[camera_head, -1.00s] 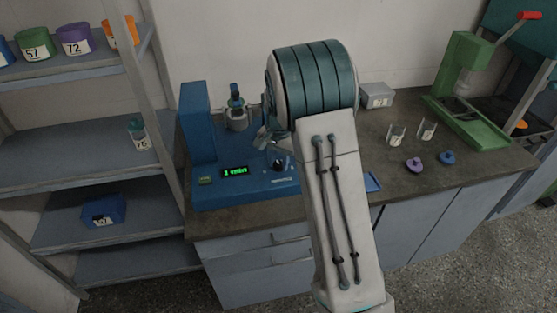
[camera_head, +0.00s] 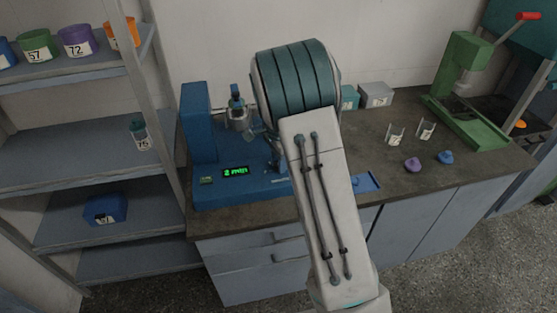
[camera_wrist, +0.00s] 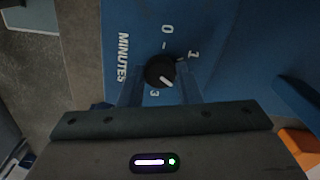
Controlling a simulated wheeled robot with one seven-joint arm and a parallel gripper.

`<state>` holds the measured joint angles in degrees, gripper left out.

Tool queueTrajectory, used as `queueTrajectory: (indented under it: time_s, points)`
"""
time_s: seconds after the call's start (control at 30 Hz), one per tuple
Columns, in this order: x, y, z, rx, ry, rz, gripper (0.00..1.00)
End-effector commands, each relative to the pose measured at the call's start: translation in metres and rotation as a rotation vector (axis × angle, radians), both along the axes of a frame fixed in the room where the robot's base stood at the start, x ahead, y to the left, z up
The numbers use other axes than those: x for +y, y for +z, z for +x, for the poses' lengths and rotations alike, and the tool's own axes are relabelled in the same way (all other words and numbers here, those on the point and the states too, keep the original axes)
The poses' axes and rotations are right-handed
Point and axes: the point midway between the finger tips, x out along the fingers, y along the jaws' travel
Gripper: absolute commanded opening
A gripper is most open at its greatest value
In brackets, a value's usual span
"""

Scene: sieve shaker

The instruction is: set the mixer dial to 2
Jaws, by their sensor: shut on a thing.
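The blue mixer (camera_head: 240,190) stands on the counter, and its green display (camera_head: 235,172) appears to read "2 min". In the wrist view its black dial (camera_wrist: 160,71) sits on the blue panel, with 0, 1, 3 and the word MINUTES printed around it. The white pointer mark is turned toward the lower right in that view, between the 1 and the 3; no 2 is visible there. My gripper (camera_wrist: 160,85) is shut on the dial, one finger on each side. In the head view my arm hides the dial and fingertips.
A shelf (camera_head: 70,155) with labelled containers stands at the left. Grey box (camera_head: 376,94), clear cups (camera_head: 396,134), a purple knob-like piece (camera_head: 412,165) and a blue one (camera_head: 445,157) lie on the counter to the right, before a green press (camera_head: 465,100).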

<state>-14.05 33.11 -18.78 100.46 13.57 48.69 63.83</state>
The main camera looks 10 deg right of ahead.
Motion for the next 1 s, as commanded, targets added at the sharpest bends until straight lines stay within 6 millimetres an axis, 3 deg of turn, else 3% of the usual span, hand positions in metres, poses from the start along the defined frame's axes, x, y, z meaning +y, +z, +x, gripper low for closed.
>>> queueTrajectory:
  time_s: [0.4, 0.43, 0.5, 0.83, 1.0]
  points:
    - [-0.001, 0.002, 0.002, -0.008, -0.006, -0.001, 0.08]
    - [-0.001, 0.002, 0.002, -0.008, -0.006, -0.001, 0.39]
    - [-0.001, 0.002, 0.002, -0.007, -0.006, -0.001, 0.52]
    - [0.0, 0.004, 0.001, -0.003, -0.004, 0.0, 0.52]
    - [0.0, 0.027, 0.002, -0.008, -0.004, -0.001, 0.52]
